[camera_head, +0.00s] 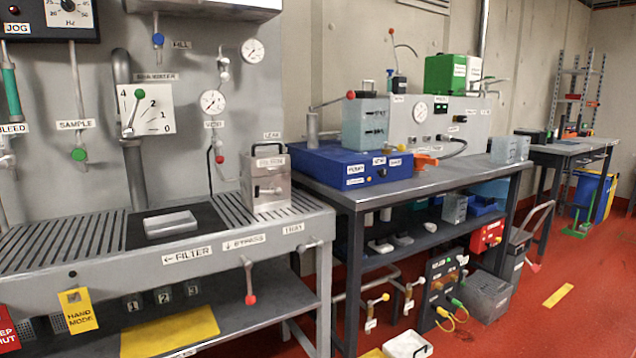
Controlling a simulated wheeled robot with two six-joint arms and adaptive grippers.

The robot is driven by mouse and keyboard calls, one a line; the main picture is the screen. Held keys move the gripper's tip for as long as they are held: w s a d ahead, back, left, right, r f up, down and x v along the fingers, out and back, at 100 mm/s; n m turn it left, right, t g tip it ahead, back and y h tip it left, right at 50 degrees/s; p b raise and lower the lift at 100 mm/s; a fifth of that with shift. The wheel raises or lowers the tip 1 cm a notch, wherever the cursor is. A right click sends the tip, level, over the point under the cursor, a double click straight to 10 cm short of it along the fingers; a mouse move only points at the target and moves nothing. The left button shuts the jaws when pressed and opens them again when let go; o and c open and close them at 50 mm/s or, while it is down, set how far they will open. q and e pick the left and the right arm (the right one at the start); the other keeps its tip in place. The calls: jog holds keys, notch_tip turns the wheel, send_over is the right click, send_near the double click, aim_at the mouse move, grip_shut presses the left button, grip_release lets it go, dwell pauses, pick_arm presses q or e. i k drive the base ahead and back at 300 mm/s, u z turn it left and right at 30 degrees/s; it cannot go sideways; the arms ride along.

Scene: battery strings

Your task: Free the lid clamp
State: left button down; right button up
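No part in view carries a readable lid clamp label, so I cannot tell which one is the clamp. A grey metal box (266,181) with a black front handle stands upright at the right end of the left bench. On the middle bench, a grey ribbed block (365,124) stands on a blue box (352,165). A red-tipped lever (331,103) reaches from a grey post (312,130) toward the top of that block. An orange handled part (425,161) sits at the blue box's right end. Neither of my grippers is in view.
The left bench (315,226) has a slatted top with a flat grey block (170,223) on it. Valves and gauges line the wall panel above. Units crowd under the middle bench. The red floor (520,325) is open at the right, around a yellow strip (558,296).

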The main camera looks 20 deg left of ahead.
aim_at(277, 192)
jog(key=z, duration=0.4)
jog(key=i, duration=1.4)
jog(key=u, duration=0.9)
